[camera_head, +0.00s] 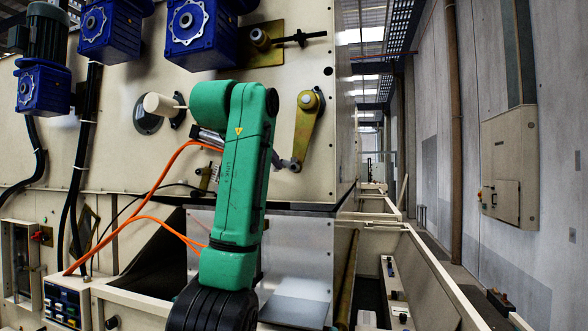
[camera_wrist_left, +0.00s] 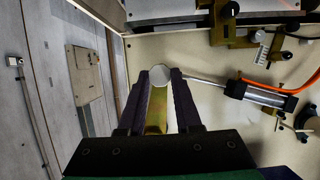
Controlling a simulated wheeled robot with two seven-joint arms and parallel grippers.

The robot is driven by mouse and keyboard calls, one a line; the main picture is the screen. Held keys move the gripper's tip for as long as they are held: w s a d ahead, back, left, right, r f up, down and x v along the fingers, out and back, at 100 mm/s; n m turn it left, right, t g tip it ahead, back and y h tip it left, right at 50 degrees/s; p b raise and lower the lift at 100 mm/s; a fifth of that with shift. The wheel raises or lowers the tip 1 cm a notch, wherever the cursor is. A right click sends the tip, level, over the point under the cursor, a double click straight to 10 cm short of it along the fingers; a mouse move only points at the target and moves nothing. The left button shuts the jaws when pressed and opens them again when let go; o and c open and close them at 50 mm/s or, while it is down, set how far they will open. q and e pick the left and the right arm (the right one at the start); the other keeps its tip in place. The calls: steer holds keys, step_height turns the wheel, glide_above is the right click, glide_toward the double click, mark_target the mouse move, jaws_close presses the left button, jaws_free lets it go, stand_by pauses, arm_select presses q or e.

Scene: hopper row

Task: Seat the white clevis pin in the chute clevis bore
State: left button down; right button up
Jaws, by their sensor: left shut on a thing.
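My left gripper (camera_wrist_left: 160,88) is shut on the white clevis pin (camera_wrist_left: 160,74), seen end-on as a pale disc between the dark fingertips in the left wrist view. The brass chute lever (camera_wrist_left: 156,118) lies behind the fingers, and a thin cylinder rod (camera_wrist_left: 200,80) runs up to the pin's place. The clevis bore is hidden behind the pin, so I cannot tell how deep the pin sits. In the head view the lever (camera_head: 306,126) hangs on the panel, its lower end beside my green left arm (camera_head: 238,170), which hides most of the gripper.
An air cylinder (camera_wrist_left: 258,92) with an orange hose stands right of the fingers in the wrist view. Blue gearboxes (camera_head: 203,25) hang above. Open bins (camera_head: 405,235) stand at lower right.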

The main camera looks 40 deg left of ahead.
arm_select(q)
steer(key=shift+s+d+r, duration=0.15)
steer(key=shift+s+d, duration=0.05)
steer(key=w+a, duration=0.1)
steer(key=w, duration=0.2)
steer(key=w+a, duration=0.1)
steer(key=w, duration=0.1)
steer(key=shift+w+a+f, duration=0.25)
steer(key=shift+w+a, duration=0.05)
steer(key=shift+w, duration=0.05)
steer(key=shift+s+d+r, duration=0.15)
steer(key=c, duration=1.3)
jaws_free()
jaws_close()
steer(key=shift+w, duration=0.2)
steer(key=shift+s, duration=0.1)
